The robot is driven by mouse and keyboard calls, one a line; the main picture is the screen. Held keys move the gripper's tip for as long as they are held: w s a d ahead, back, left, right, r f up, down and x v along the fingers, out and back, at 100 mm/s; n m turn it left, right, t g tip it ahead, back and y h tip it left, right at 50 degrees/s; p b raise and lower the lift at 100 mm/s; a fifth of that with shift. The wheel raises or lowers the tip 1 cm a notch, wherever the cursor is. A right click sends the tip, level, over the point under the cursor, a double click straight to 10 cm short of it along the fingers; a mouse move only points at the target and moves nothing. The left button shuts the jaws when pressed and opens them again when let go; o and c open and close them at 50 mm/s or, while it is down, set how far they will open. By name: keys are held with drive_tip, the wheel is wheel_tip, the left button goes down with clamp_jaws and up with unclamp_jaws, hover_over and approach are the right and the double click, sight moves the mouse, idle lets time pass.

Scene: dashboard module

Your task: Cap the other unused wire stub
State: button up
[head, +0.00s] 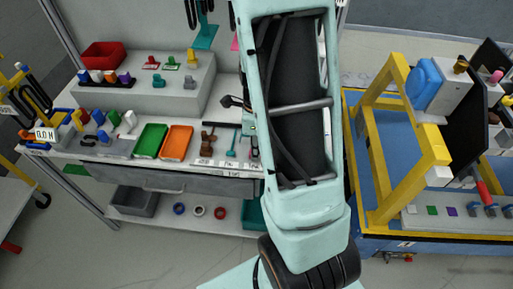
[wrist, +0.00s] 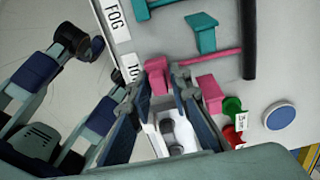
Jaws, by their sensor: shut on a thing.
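My gripper (wrist: 167,80) is shut on a small pink block-like piece (wrist: 157,76), held between its fingertips in the wrist view. A second pink block (wrist: 208,93) sits just right of the fingers, apart from them. A thin pink rod (wrist: 208,58) runs behind toward a black bar. I cannot tell which of these pink parts is a wire stub or a cap. In the head view my arm hides my gripper and the place where it works.
Teal blocks (wrist: 203,35), a black bar (wrist: 249,40), a green peg (wrist: 232,106), a red peg (wrist: 232,134) and a blue disc (wrist: 280,116) are near the gripper. In the head view, a green tray (head: 150,141) and an orange tray (head: 177,141) lie on the left bench; a yellow frame (head: 393,140) stands right.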

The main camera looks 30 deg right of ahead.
drive_tip(key=shift+f, duration=0.3)
drive_tip(key=o, duration=0.8)
drive_tip(key=shift+w+r, duration=0.1)
drive_tip(key=shift+r, duration=0.5)
wheel_tip(320, 180, up, 11)
